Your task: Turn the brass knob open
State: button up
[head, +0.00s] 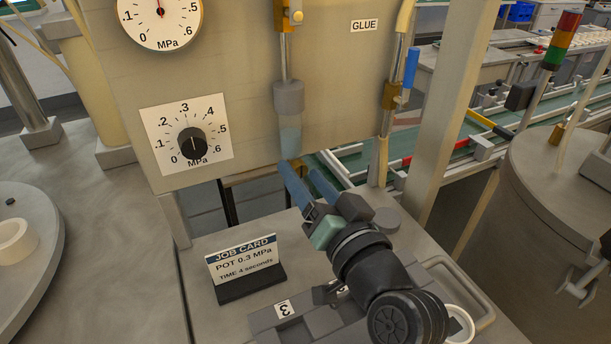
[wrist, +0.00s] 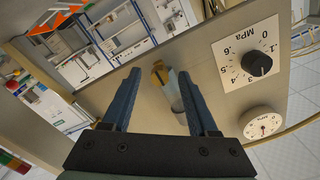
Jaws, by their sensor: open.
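A brass fitting with a small round yellowish knob (head: 297,16) sits on the vertical tube at the top of the panel in the head view. My gripper (head: 298,169) is open and empty, well below it, with its blue fingers pointing up toward the panel just under the clear lower end (head: 290,138) of that tube. In the wrist view, a brass-coloured piece (wrist: 158,75) shows between and beyond the open fingers; I cannot tell which fitting it is. A second brass fitting (head: 391,95) with a blue lever (head: 411,68) is on the right-hand pipe.
The panel carries a black dial knob (head: 192,143) and a round gauge (head: 160,20), left of the tube. A job card (head: 242,262) stands on the bench beside a numbered block (head: 284,310). A pale post (head: 450,110) rises to the right of my gripper.

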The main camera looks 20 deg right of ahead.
jog(key=s, duration=1.2)
jog(key=shift+s+d+b, duration=0.2)
jog(key=shift+s+b, duration=0.1)
jog(key=shift+s, duration=0.05)
